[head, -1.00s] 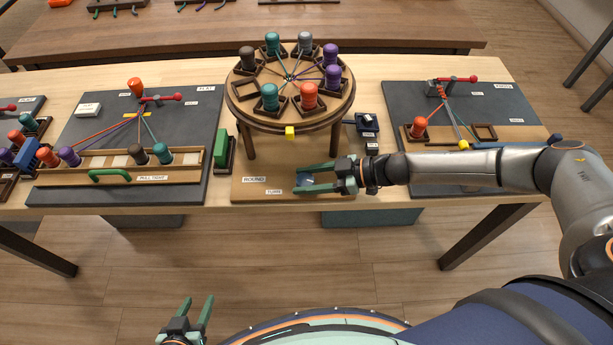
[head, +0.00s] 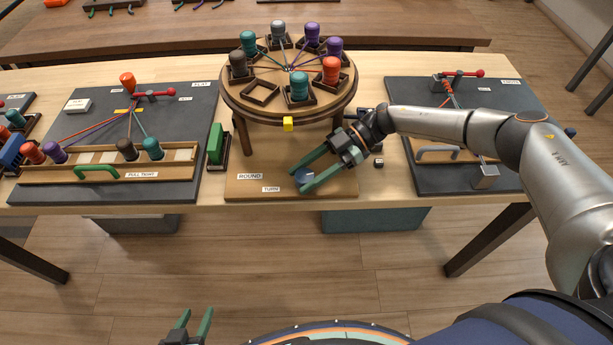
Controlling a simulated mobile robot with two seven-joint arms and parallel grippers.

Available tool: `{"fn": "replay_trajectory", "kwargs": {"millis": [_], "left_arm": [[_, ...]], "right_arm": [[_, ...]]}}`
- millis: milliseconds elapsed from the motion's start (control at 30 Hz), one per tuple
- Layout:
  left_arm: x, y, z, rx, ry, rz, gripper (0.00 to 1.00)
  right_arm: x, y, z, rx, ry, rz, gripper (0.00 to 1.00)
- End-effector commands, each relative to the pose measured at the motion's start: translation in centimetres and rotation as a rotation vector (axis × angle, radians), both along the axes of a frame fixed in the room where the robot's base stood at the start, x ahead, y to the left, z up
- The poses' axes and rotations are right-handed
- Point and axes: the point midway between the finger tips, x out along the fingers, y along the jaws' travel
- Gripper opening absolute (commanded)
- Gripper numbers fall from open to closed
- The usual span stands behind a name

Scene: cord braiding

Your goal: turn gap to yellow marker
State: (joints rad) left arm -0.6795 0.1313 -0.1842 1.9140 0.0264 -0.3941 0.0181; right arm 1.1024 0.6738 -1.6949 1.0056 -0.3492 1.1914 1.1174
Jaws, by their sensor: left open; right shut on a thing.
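The round braiding disk (head: 228,92) stands on legs and carries brown, teal, grey, purple and red bobbins in holders around its rim. One holder is empty: this gap (head: 260,92) is at the front left, between the brown bobbin (head: 238,66) and the front teal bobbin (head: 299,86). The yellow marker (head: 288,124) is at the front edge of the stand, to the right of the gap; the front teal bobbin is behind it, slightly right. My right gripper (head: 299,183) is shut on the blue-grey turn knob (head: 304,176). My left gripper (head: 192,322) is open and empty, low in front of the table.
A flat braiding board (head: 190,112) with a green handle (head: 97,172) is at left. Another board (head: 408,95) with a grey handle is at right, partly behind my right arm. A green block (head: 216,143) stands left of the disk. The floor before the table is clear.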

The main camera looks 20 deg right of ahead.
Motion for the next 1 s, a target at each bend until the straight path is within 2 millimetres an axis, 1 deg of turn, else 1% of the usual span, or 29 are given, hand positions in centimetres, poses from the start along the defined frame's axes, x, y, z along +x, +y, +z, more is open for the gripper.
{"fn": "replay_trajectory", "kwargs": {"millis": [33,433,467,700,1000], "left_arm": [[0.00,-0.01,-0.13,0.000,0.000,0.000,0.50],[0.02,-0.01,-0.09,0.000,-0.001,0.000,0.50],[0.02,-0.01,-0.09,0.000,-0.001,0.000,0.50],[0.03,-0.01,-0.08,0.000,-0.001,0.000,0.50],[0.04,0.00,-0.03,0.000,-0.001,0.000,0.50]], "right_arm": [[0.00,0.26,0.00,0.003,-0.002,0.007,0.00],[-0.09,0.37,0.08,0.006,-0.001,0.013,0.00],[-0.09,0.37,0.08,0.006,-0.001,0.013,0.57],[-0.07,0.21,0.03,0.004,0.000,0.010,0.83],[-0.04,0.13,0.29,0.003,-0.001,0.009,0.83]]}}
